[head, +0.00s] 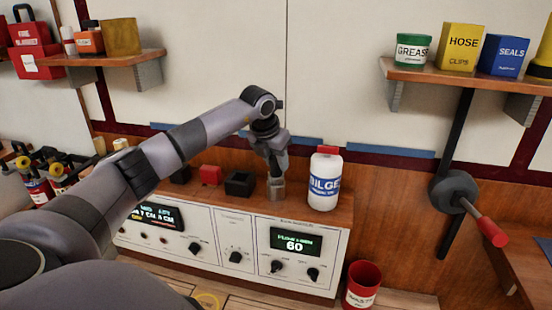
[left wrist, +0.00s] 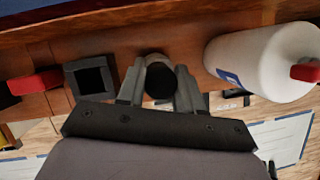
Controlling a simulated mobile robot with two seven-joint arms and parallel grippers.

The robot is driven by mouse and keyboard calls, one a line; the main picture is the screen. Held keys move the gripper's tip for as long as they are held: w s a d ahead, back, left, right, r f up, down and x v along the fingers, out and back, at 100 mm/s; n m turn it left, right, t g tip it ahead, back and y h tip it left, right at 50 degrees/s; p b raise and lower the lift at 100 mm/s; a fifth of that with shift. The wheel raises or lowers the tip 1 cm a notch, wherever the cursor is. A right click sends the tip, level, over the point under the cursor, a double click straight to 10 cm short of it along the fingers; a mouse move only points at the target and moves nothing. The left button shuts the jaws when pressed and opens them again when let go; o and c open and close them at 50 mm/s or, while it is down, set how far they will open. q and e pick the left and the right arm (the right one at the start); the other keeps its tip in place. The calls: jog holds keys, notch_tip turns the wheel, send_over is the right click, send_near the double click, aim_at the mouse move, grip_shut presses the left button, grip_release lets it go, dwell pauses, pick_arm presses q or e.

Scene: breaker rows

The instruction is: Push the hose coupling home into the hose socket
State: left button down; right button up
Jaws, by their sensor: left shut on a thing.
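My left gripper (head: 274,175) points down over the wooden counter and is shut on a grey metallic cylinder (head: 276,190), which looks like the hose coupling. In the left wrist view the cylinder's dark round end (left wrist: 160,82) sits between the two fingers of the gripper (left wrist: 159,90). The cylinder looks upright; I cannot tell if its lower end touches the counter. A black block (head: 240,184) with a squarish opening, perhaps the hose socket, stands just left of it, apart from the gripper. Its opening also shows in the left wrist view (left wrist: 90,80). My right gripper is not in view.
A white BILGE bottle (head: 325,182) stands close on the right. A red block (head: 211,174) and another dark block (head: 180,175) stand to the left. The control panel (head: 235,245) fronts the counter. A red bucket (head: 362,285) is below right.

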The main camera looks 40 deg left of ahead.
pick_arm(q)
jog(key=shift+f+b, duration=0.4)
jog(key=shift+f, duration=0.35)
jog(key=c, duration=0.7)
grip_release()
jog(key=shift+o, duration=0.2)
jog(key=v, duration=0.7)
jog(key=shift+r, duration=0.15)
